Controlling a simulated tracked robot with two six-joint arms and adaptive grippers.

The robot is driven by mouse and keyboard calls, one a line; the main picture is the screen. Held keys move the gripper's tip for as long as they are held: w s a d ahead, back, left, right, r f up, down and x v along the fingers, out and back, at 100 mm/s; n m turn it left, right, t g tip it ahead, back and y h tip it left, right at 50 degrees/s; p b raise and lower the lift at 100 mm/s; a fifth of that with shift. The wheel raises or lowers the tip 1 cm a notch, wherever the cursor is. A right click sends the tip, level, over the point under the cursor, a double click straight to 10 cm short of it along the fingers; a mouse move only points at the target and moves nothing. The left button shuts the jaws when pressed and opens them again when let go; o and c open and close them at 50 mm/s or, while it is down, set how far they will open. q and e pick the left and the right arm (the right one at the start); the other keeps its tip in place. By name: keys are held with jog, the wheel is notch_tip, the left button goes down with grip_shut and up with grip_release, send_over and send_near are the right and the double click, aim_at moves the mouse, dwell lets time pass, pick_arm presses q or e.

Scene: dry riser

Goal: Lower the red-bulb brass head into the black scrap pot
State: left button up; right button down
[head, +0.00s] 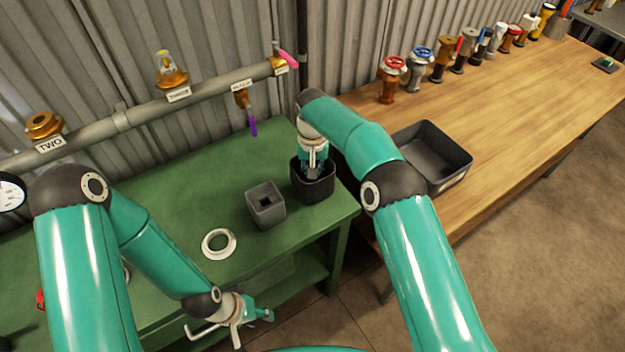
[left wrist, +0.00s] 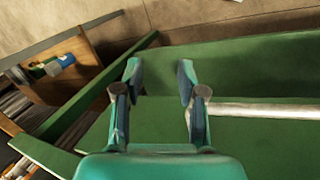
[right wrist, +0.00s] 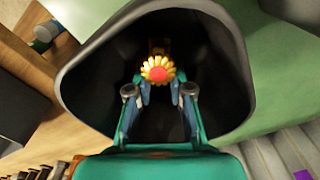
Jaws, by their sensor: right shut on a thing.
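The black scrap pot (head: 318,190) stands on the green bench at its right end. My right gripper (head: 314,170) points down into the pot's mouth. In the right wrist view, the pot's dark inner wall (right wrist: 95,70) surrounds my right gripper (right wrist: 160,88). It is shut on the brass head (right wrist: 159,70), whose red bulb sits in a ring of brass petals. The head is inside the pot's rim; whether it touches the bottom is hidden. My left gripper (head: 258,316) is open and empty by the bench's front edge; its fingers (left wrist: 158,85) stand apart in the left wrist view.
A grey block with a square hole (head: 266,205) stands left of the pot, and a white ring (head: 219,244) lies nearer. Behind runs a pipe (head: 150,113) with brass fittings. A black tray (head: 432,155) and several valves (head: 392,80) stand on the wooden bench.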

jog(key=shift+f, duration=0.2)
jog(key=c, duration=1)
grip_release()
jog(key=shift+r, duration=5.95)
